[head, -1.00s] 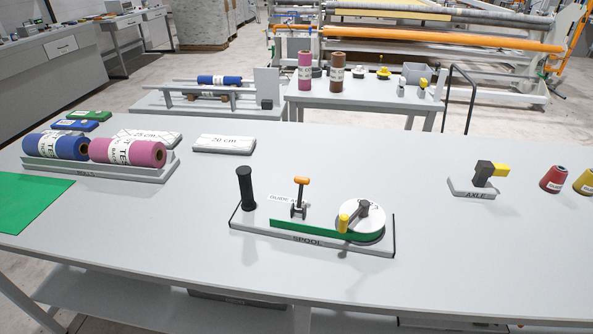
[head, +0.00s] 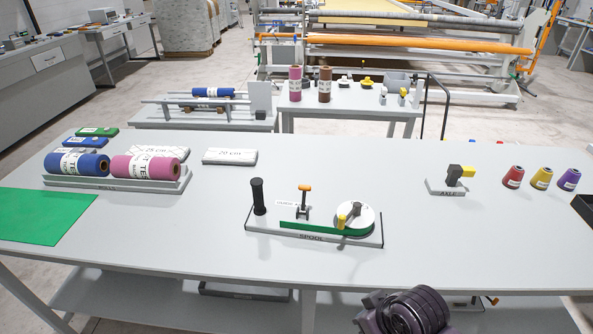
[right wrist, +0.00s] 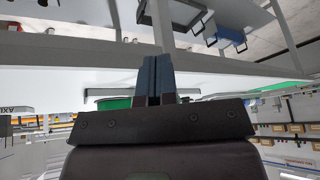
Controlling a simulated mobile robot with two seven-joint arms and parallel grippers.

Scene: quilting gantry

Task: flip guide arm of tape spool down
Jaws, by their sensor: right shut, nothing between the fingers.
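The tape spool station (head: 312,239) is a grey base labelled SPOOL on the table. Its white round spool (head: 362,218) stands at the right with a green tape strip running left. The guide arm (head: 304,197), a dark lever with an orange tip, stands upright near the middle of the base. My right gripper (right wrist: 158,80) shows in the right wrist view with its blue-grey fingers together and nothing between them. It is apart from the guide arm. Only a dark part of my arm shows in the head view, at the bottom edge. My left gripper is out of view.
A black post (head: 258,197) rises at the station's left end. The axle stand (head: 445,187) and several thread cones (head: 541,179) are to the right. A rack (head: 110,184) with blue and pink rolls and a green mat (head: 42,217) are left. The tabletop before the station is clear.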

